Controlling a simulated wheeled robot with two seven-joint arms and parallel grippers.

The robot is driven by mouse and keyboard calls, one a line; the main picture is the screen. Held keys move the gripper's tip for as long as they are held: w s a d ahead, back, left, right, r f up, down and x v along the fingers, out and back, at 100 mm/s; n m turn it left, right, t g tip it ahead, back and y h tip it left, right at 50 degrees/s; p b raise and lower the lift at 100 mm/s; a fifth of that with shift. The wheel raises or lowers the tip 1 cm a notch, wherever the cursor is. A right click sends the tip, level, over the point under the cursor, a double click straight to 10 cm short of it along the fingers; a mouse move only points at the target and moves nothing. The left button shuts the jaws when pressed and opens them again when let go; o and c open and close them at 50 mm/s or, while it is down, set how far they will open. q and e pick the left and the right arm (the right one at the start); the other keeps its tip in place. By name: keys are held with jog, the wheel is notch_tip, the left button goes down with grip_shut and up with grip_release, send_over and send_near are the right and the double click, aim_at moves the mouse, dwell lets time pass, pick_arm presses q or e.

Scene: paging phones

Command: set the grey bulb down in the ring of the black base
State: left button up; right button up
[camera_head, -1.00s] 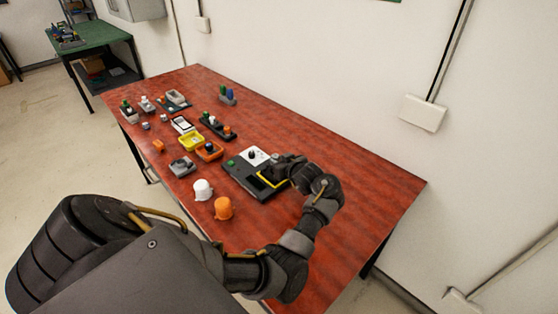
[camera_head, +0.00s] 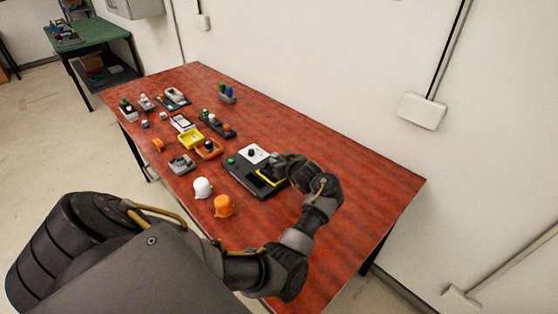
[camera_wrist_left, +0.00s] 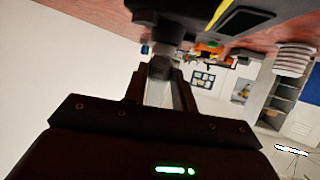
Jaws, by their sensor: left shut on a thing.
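The black base (camera_head: 235,176) lies on the near part of the red table, with a white panel and black knob at its back and a yellow-edged part at its right. It also shows upside down in the left wrist view (camera_wrist_left: 190,22). My left gripper (camera_head: 278,164) is low over the base's right side, partly hiding it. In the left wrist view the gripper (camera_wrist_left: 160,88) is shut on the grey bulb (camera_wrist_left: 160,63), whose dark, blurred end points toward the base. I cannot tell whether bulb and base touch. The ring is not clearly visible.
A white dome (camera_head: 202,187) and an orange dome (camera_head: 223,206) stand left of the base. The red table (camera_head: 340,155) is clear to the right.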

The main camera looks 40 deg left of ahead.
pick_arm(q)
jog(key=shift+f, duration=0.2)
jog(key=shift+f, duration=0.35)
jog(key=shift+f, duration=0.35)
dwell(0.9)
jog(key=o, duration=1)
jog(key=shift+o, duration=0.6)
jog(key=shift+o, duration=1.2)
